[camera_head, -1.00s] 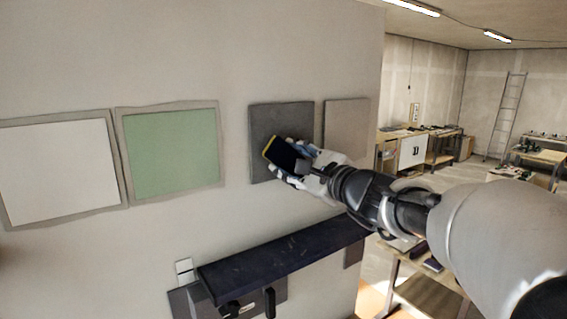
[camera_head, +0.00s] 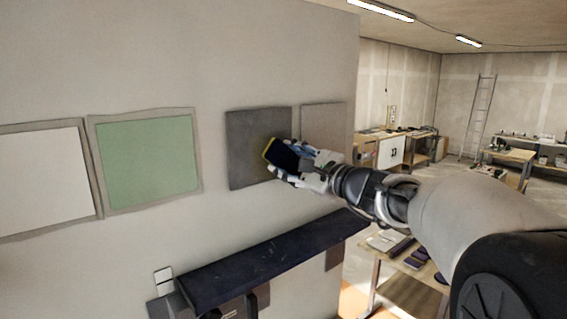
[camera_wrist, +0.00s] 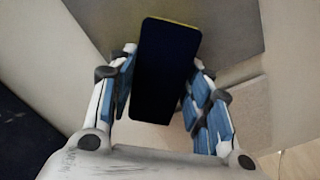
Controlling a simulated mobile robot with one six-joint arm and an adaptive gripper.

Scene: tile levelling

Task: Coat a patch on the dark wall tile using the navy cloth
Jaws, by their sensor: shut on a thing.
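The dark wall tile (camera_head: 247,146) is a dark grey square on the wall, left of the lighter grey-beige tile. The cloth's yellow edge is at the tile's lower right part. I cannot tell whether it touches the tile.
A green tile (camera_head: 150,160) and a white tile (camera_head: 42,180) hang to the left. A beige tile (camera_head: 325,121) hangs right of the dark one. A dark shelf (camera_head: 270,262) juts from the wall below. A table (camera_head: 400,290) stands beyond the wall's edge.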

